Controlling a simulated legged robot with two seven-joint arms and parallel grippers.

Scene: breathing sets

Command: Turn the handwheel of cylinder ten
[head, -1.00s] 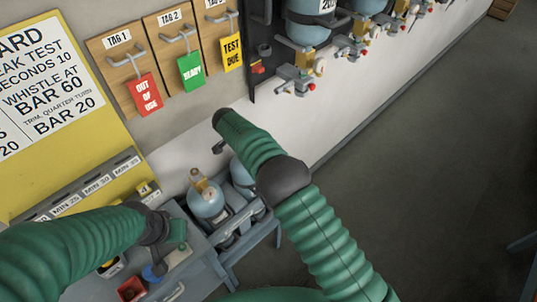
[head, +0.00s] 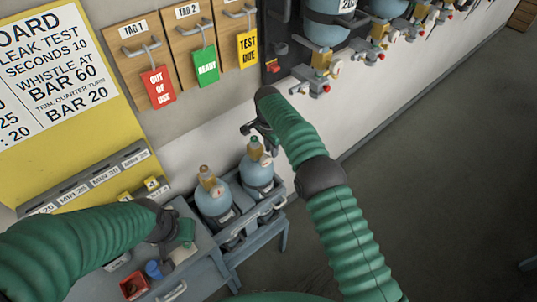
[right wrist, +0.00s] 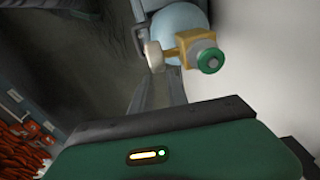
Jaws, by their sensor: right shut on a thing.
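Two pale blue cylinders stand side by side in a grey rack. The left cylinder (head: 212,199) has a brass valve with a brownish top. The right cylinder (head: 258,174) has a brass valve with a green handwheel (head: 254,141); the handwheel also shows in the right wrist view (right wrist: 210,60). I cannot read a number on either cylinder. My right gripper (head: 258,132) is down at the right cylinder's valve, shut on the handwheel, though the contact itself is hard to see. My left gripper (head: 167,228) hangs over the bench at lower left; its fingers are unclear.
The grey bench (head: 208,262) holds a red box (head: 134,287) and a blue cup (head: 153,269). Tags hang on wooden boards on the wall. More cylinders with valves (head: 320,75) are mounted along the wall at upper right. The floor (head: 440,190) at right is clear.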

